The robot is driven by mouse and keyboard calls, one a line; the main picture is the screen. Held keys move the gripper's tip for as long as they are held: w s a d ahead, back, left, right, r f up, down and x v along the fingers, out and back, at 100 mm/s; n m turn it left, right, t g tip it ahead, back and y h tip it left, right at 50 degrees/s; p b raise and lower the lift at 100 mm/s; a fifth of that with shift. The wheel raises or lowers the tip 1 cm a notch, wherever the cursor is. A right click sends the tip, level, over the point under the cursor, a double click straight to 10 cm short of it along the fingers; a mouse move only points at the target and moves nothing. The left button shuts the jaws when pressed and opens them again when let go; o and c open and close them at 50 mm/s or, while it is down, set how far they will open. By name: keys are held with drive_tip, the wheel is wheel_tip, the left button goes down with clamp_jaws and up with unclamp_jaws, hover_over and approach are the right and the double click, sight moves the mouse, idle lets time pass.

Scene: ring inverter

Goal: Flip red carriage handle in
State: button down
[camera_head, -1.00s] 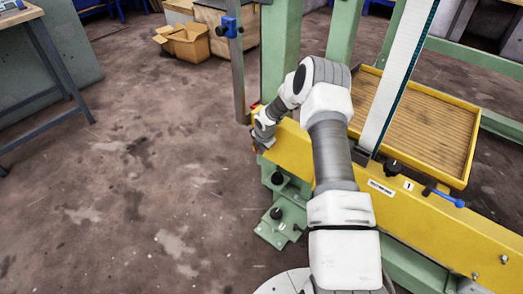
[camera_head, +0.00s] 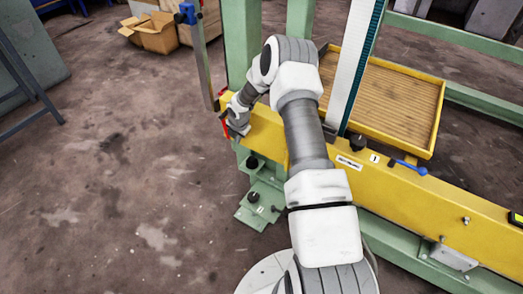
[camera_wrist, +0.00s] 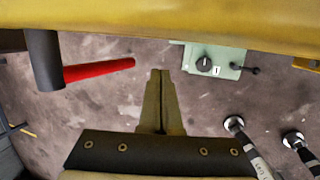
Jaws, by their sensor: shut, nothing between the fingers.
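The red carriage handle (camera_wrist: 98,69) shows in the wrist view at left. It juts rightward from a dark cylindrical hub (camera_wrist: 42,60) below the yellow beam. My gripper (camera_wrist: 157,75) is shut and empty, with its fingertips to the right of the handle's free end and apart from it in the picture. In the head view a small red part (camera_head: 225,126) shows at the beam's left end, beside my gripper (camera_head: 233,132). My wrist hides most of that area.
A green base (camera_head: 262,203) with black knobs stands below. A yellow-rimmed tray (camera_head: 436,125) lies behind. The floor at left is open.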

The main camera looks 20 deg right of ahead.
drive_tip(key=s+d+r+p, duration=0.2)
drive_tip(key=s+d, duration=0.2)
drive_tip(key=s, duration=0.6)
drive_tip(key=shift+p, duration=0.35)
